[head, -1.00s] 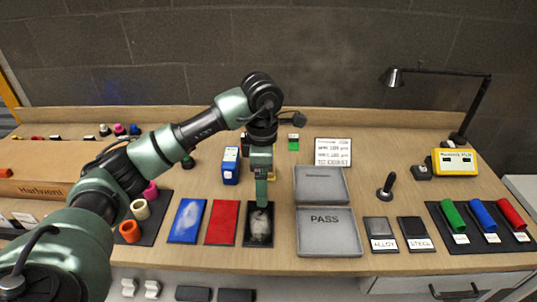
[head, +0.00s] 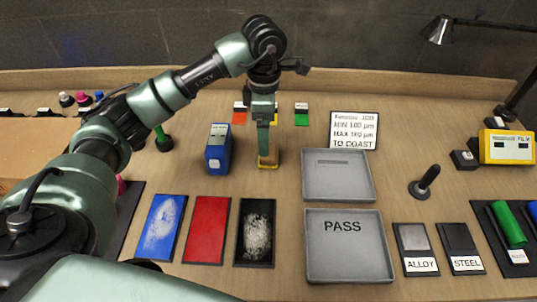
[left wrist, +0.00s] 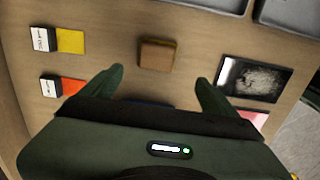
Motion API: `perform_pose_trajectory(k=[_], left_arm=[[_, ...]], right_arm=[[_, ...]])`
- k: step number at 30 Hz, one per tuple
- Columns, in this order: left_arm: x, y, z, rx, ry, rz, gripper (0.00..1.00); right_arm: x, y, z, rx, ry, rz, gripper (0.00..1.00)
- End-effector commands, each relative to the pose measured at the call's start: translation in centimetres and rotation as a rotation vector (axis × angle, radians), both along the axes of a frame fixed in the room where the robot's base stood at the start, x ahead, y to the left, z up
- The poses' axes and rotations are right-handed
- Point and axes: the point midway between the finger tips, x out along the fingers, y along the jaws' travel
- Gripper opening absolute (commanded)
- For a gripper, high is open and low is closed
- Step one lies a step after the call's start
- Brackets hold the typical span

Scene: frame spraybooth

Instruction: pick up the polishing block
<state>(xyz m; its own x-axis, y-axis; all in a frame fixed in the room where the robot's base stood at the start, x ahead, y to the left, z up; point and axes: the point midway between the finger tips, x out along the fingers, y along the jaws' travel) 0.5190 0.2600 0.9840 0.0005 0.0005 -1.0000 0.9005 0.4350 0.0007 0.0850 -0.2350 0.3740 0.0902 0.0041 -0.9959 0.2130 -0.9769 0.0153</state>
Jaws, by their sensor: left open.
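The polishing block is a small brown block with a yellowish edge. It lies on the wooden bench in the left wrist view (left wrist: 157,55), just beyond and between my fingertips. In the head view the block (head: 267,164) shows just under my left gripper (head: 264,148), which hides part of it. My left gripper also shows in the left wrist view (left wrist: 159,78); its two green fingers are spread apart with nothing between them. My right gripper is in neither view.
A blue box (head: 218,150) stands left of the block. Blue (head: 163,228), red (head: 207,230) and black (head: 256,233) panels lie in front. Grey trays, one marked PASS (head: 347,262), sit to the right. Small colour cards (head: 301,114) lie behind. The bench around the block is clear.

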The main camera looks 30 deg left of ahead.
Motion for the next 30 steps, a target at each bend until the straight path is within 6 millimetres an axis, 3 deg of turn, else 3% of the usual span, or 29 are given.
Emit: perform_pose_trajectory(k=[1,5,14,21,30], left_arm=[[0.0,0.0,-0.8,0.0,0.0,0.0,0.89],[0.0,0.0,-1.8,-0.001,0.002,0.0,0.89],[0.0,-0.4,-4.8,-0.001,0.004,-0.001,0.89],[0.1,-0.8,-8.3,0.0,0.003,0.001,0.89],[0.2,-0.8,-9.0,0.0,0.0,-0.001,0.89]], right_arm=[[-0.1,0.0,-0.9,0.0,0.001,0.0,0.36],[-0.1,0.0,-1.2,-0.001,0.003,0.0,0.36],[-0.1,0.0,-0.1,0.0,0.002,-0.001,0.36],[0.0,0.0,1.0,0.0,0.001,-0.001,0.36],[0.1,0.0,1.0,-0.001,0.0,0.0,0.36]])
